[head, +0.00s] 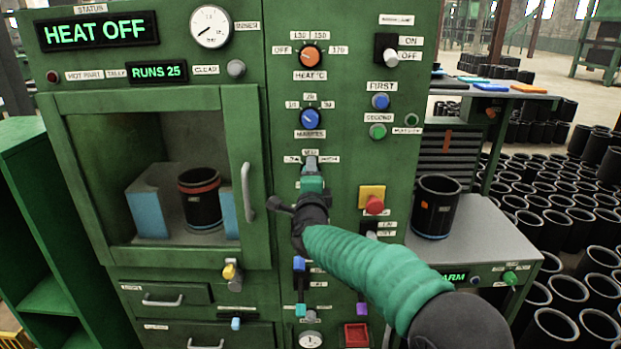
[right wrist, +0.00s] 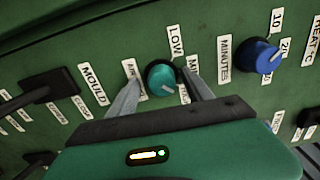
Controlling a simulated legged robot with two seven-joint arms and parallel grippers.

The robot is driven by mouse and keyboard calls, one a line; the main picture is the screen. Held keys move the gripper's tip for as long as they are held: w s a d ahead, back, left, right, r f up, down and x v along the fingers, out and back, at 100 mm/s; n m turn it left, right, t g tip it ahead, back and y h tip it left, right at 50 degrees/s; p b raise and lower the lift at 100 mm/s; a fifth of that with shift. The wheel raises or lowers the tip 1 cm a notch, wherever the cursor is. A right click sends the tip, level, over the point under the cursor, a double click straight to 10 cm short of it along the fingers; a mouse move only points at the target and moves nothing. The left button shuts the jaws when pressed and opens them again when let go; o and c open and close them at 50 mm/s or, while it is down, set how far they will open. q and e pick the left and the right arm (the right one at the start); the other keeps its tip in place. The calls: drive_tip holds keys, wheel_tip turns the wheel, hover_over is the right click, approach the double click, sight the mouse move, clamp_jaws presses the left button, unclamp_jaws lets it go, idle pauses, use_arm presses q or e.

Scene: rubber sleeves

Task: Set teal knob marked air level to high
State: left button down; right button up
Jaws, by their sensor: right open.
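The teal knob (right wrist: 161,77) is on the green panel in the right wrist view, with the LOW label (right wrist: 175,41) above it there. A small pale mark shows on its lower right edge. Another label at its lower right is partly covered by a finger, so I cannot tell which setting the mark meets. My right gripper (right wrist: 160,80) is open, one finger on each side of the knob; contact is unclear. In the head view my right gripper (head: 311,163) reaches the panel just below the LOW and HIGH labels and hides the knob. My left gripper is not in view.
The blue minutes knob (head: 310,119) sits just above, with the orange heat knob (head: 310,56) higher. A red button (head: 374,205) is to the right. The oven door handle (head: 247,192) is to the left. A black sleeve (head: 436,208) stands on the right side table.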

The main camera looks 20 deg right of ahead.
drive_tip(key=b+v, duration=0.1)
drive_tip(key=v, duration=1.5)
drive_tip(key=shift+s, duration=0.35)
drive_tip(key=shift+a, duration=0.15)
